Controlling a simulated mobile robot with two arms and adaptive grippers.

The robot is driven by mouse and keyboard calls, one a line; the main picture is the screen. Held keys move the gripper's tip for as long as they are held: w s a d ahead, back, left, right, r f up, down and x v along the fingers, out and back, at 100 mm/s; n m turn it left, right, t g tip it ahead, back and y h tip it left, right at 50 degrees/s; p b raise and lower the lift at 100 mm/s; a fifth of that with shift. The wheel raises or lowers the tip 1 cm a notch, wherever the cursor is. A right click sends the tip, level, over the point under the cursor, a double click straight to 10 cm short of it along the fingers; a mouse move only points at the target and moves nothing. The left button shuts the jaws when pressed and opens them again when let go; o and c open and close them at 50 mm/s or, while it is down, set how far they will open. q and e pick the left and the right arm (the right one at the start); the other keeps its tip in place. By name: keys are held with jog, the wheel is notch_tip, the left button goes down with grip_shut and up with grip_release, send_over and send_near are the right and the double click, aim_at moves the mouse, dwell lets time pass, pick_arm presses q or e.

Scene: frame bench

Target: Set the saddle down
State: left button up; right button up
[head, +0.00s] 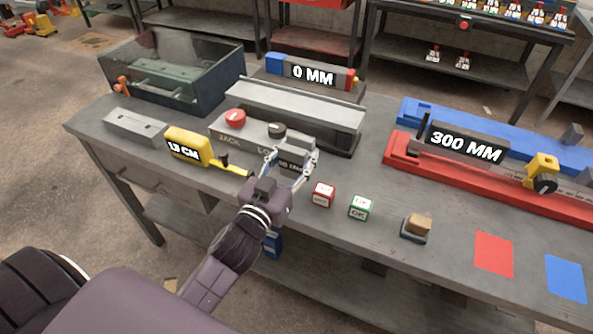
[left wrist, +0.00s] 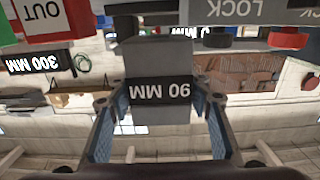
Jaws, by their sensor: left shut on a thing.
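The saddle appears to be a grey block (left wrist: 155,65) with a black "90 MM" label, seen upside down in the left wrist view. In the head view it (head: 297,158) is partly covered by my fingers, in front of the panel with the red and black knobs. My left gripper (head: 288,168) is shut on it; in the left wrist view, a finger of the gripper (left wrist: 155,110) lies on each side of the block. I cannot tell whether its underside touches anything. My right gripper is not in view.
A yellow tape measure (head: 188,146) lies left of the gripper. Beyond are a small stamp-like block (head: 418,225), red and blue patches (head: 493,253), and a red rail (head: 410,158). Front bench space between is clear.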

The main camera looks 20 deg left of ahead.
aim_at(291, 178)
pick_arm(q)
notch_tip(291, 178, down, 4)
jog(key=shift+r+b, duration=0.1)
jog(key=shift+b, duration=0.3)
jog(key=shift+f, duration=0.4)
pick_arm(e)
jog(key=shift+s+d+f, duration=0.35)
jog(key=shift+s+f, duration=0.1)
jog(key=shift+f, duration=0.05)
pick_arm(q)
jog(key=o, duration=1.3)
jog(key=shift+f, duration=0.2)
